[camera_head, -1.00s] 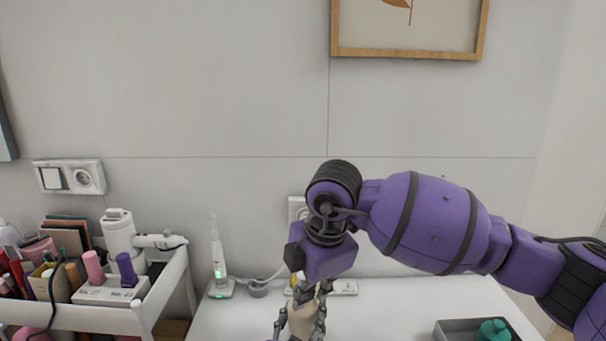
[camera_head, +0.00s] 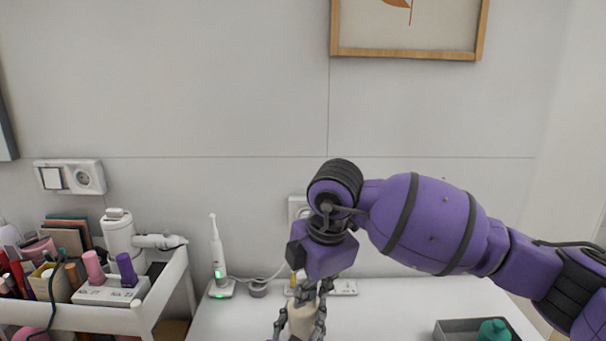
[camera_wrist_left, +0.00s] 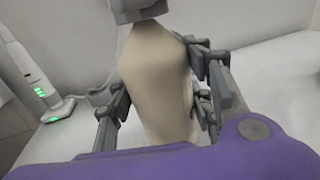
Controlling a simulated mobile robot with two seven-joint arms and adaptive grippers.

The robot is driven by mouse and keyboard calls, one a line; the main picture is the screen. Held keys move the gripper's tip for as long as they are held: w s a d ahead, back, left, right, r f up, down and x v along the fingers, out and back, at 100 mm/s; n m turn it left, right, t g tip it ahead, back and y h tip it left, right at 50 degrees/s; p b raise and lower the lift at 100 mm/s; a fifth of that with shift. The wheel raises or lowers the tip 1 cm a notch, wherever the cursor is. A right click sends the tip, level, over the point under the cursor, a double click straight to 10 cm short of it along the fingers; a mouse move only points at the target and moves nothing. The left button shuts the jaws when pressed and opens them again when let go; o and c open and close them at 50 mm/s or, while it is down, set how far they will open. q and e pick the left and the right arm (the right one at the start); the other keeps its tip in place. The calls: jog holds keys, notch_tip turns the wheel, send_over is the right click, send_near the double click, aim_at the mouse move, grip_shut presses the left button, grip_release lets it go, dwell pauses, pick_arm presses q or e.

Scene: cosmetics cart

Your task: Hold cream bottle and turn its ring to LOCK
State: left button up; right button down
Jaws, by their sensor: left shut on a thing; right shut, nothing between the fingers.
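The cream bottle (camera_head: 301,319) is a pale beige body at the bottom centre of the head view. It also fills the middle of the left wrist view (camera_wrist_left: 158,80). My left gripper (camera_wrist_left: 163,100) is shut on it, with a dark finger on each side. My right gripper (camera_head: 315,288) points down just above the bottle's top, its fingers close together and empty. A grey part covers the bottle's top in the left wrist view. I cannot tell whether it is the bottle's ring or my right gripper. The ring and its marking cannot be made out.
A white toothbrush (camera_head: 217,255) stands on its charger at the back of the white table (camera_head: 390,310). A white power strip (camera_head: 344,287) lies behind my right gripper. A grey tray (camera_head: 452,328) with a teal item (camera_head: 494,330) is at right. A cosmetics cart (camera_head: 95,318) stands at left.

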jog(key=shift+d, duration=0.15)
dwell(0.3)
jog(key=shift+s+d, duration=0.15)
jog(key=shift+s, duration=0.15)
jog(key=v, duration=0.4)
jog(key=w+v, duration=0.1)
jog(key=shift+a+r, duration=0.3)
jog(key=shift+r, duration=0.25)
pick_arm(q)
jog(key=o, duration=1.6)
